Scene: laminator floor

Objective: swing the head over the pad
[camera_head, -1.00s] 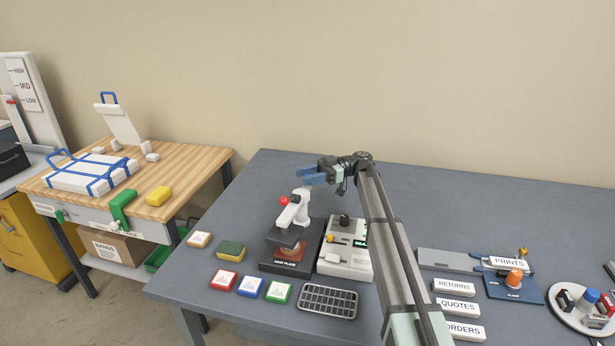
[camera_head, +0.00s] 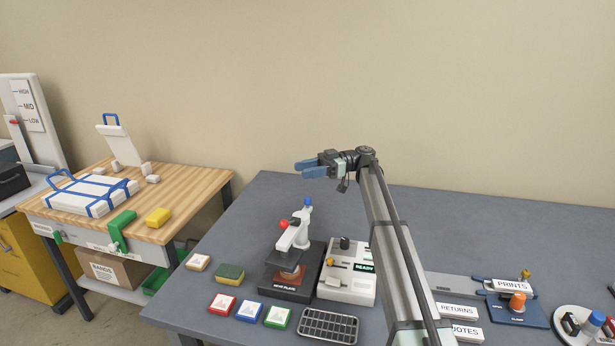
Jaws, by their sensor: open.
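The white swing head (camera_head: 291,238) with a red knob (camera_head: 284,224) and a blue-topped post (camera_head: 307,204) stands on a dark press base (camera_head: 292,291) on the grey table. The head leans down to the left over a reddish-brown pad (camera_head: 291,274). A small part under the head hides some of the pad; I cannot tell whether they touch. My gripper (camera_head: 306,168) is open and empty, pointing left in the air above the head and apart from it.
A control box (camera_head: 347,288) with a READY display stands right of the press. In front lie a black grid tray (camera_head: 328,326) and several coloured blocks; a sponge (camera_head: 229,275) lies left. A wooden bench (camera_head: 190,188) stands far left. The table's back is clear.

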